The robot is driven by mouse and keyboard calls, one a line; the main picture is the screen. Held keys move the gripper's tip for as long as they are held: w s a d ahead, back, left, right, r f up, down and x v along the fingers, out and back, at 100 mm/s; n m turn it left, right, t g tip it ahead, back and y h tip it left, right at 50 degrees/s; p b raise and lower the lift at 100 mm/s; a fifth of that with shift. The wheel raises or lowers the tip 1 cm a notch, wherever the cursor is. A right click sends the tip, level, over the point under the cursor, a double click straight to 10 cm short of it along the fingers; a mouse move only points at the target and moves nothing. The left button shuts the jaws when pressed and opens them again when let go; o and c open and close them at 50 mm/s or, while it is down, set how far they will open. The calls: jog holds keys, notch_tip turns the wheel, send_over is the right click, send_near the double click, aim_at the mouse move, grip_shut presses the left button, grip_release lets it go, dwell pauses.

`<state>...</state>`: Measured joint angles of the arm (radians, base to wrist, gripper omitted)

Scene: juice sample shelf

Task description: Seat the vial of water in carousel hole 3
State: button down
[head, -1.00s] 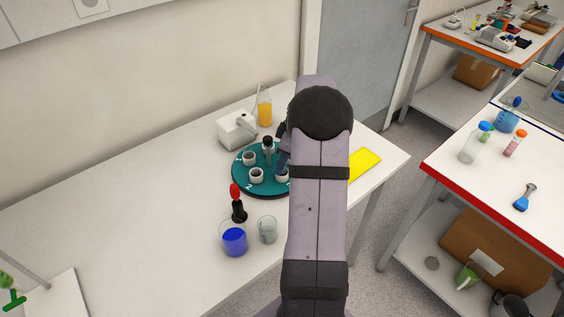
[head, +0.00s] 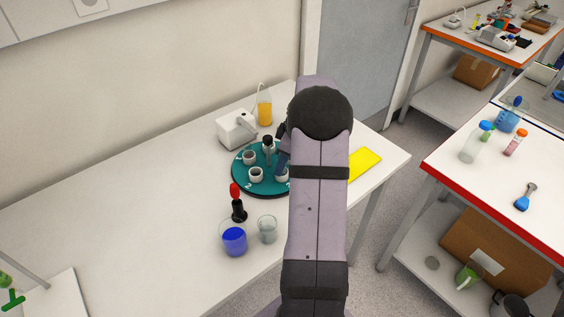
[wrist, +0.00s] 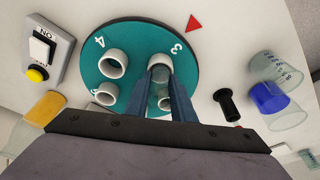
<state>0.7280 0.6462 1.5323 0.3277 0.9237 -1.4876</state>
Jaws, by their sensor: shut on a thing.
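The teal carousel (head: 240,184) stands on the white table. In the wrist view the carousel (wrist: 98,40) shows printed numbers 3 and 4 and several white ring-shaped holes. My gripper (wrist: 163,78) has its blue fingers shut on the clear vial (wrist: 162,88), at the white ring of hole 3 (wrist: 160,60). The vial lines up with this ring, but I cannot tell how deep it sits or whether it touches. In the head view my arm hides most of the gripper (head: 282,163) and the vial.
A white switch box (head: 236,130) and a bottle of orange liquid (head: 264,108) stand behind the carousel.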

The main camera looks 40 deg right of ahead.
jog(key=shift+r, duration=0.4)
jog(key=shift+w+d, duration=0.1)
dwell(0.3)
jog(key=shift+f+b, duration=0.65)
jog(key=shift+f, duration=0.05)
dwell(0.6)
jog(key=shift+r, duration=0.15)
jog(key=shift+r+p, duration=0.5)
jog(key=shift+r, duration=0.1)
jog(key=c, duration=1.4)
grip_release()
jog(key=shift+c, duration=0.2)
